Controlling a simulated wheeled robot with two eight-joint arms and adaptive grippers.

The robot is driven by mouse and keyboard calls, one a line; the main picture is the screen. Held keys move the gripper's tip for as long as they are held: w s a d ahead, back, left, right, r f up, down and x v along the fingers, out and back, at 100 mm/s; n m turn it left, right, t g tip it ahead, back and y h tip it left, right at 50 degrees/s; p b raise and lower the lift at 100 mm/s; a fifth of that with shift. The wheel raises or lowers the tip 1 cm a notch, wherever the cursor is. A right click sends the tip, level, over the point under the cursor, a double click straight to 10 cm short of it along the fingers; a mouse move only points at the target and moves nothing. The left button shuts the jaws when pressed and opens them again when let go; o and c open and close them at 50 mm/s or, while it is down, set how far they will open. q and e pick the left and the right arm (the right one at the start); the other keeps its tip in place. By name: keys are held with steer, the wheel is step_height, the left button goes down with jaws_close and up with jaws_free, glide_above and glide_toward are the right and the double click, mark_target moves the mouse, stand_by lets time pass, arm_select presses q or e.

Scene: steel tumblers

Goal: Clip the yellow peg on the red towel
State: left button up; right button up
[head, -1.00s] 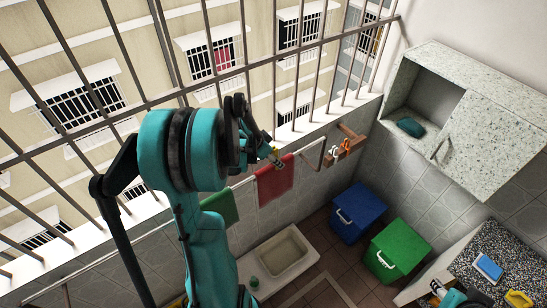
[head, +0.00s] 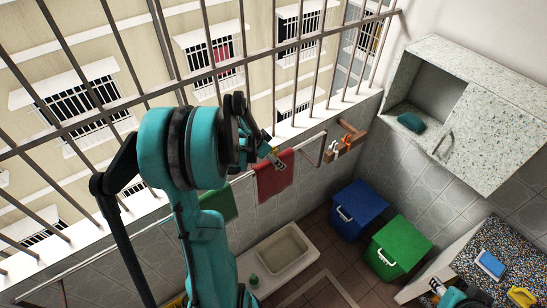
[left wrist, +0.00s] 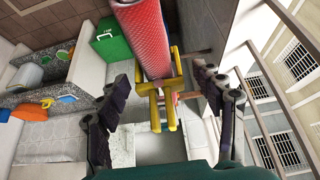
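The red towel (head: 274,182) hangs over the rail under the window bars. In the left wrist view the red towel (left wrist: 141,35) runs up from the middle. The yellow peg (left wrist: 155,112) sits at the towel's near end with its jaws around the towel edge, as far as I can see. My left gripper (left wrist: 161,75) is open, with one finger on each side of the peg and visible gaps to both. In the head view my left gripper (head: 274,155) is just above the towel's top. My right gripper (head: 440,287) is at the lower right, its fingers unclear.
A green towel (head: 217,203) hangs left of the red one. Window bars (head: 200,78) run close behind the left arm. Below are a sink (head: 281,249), blue bin (head: 358,210) and green bin (head: 398,250).

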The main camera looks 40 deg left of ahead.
arm_select(q)
steer(key=v, duration=1.2)
steer(key=s+d+f+n+b, duration=0.1)
steer(key=s+d+f+b, duration=0.3)
steer(key=d+f+b, duration=0.7)
steer(key=s+d+f+n+t+y+b, duration=0.1)
steer(key=s+d+f+n+b, duration=0.1)
steer(key=d+f+b, duration=1)
steer(key=shift+s+d+f+y+b, duration=0.35)
steer(key=shift+s+d+b, duration=0.4)
steer(key=shift+s+d, duration=0.25)
